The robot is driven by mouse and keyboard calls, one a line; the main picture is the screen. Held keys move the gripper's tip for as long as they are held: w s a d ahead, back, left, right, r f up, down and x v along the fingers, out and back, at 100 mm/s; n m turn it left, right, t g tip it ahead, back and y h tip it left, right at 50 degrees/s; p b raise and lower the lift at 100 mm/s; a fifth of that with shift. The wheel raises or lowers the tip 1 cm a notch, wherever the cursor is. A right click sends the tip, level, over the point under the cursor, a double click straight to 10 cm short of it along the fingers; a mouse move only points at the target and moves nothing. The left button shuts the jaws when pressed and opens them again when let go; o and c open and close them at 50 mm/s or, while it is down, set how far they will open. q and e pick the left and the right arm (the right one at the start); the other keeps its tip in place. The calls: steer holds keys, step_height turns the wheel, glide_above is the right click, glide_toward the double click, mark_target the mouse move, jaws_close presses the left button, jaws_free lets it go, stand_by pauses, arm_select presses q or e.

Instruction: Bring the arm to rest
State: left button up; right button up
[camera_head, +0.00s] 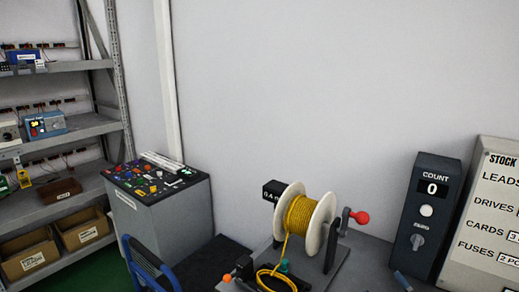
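A spool of yellow cable (300,213) with white flanges stands on a stand on the dark bench (365,251). A crank with a red knob (359,217) sits at its right. A loose loop of the yellow cable (275,277) lies in front of the spool, near a small teal part (284,266) and an orange knob (227,278).
A dark counter box (433,198) reading 0 and a stock board (492,215) stand at the right. A grey cabinet (165,222) with a cluttered top stands left of the bench. A blue curved frame (150,265) is before it. Shelves (70,130) with devices and cardboard bins (28,254) fill the left.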

steer(key=s+d+f+m+g, duration=0.1)
steer(key=s+f+m+g, duration=0.2)
steer(key=s+f+g, duration=0.7)
steer(key=s+f+m+g, duration=0.35)
steer(key=s+f, duration=0.45)
steer(key=s, duration=0.5)
arm_select(q)
step_height(320, 180, up, 7)
steer(key=p, duration=0.7)
steer(key=shift+a+r, duration=0.2)
arm_select(e)
steer(key=w+a+f+n+t+y, duration=0.1)
steer(key=w+a+f+t+y, duration=0.1)
steer(key=w+a+f+t, duration=0.4)
steer(key=shift+t, duration=0.45)
steer(key=shift+r+n, duration=0.1)
steer(key=shift+n, duration=0.15)
arm_select(q)
steer(key=shift+c, duration=0.5)
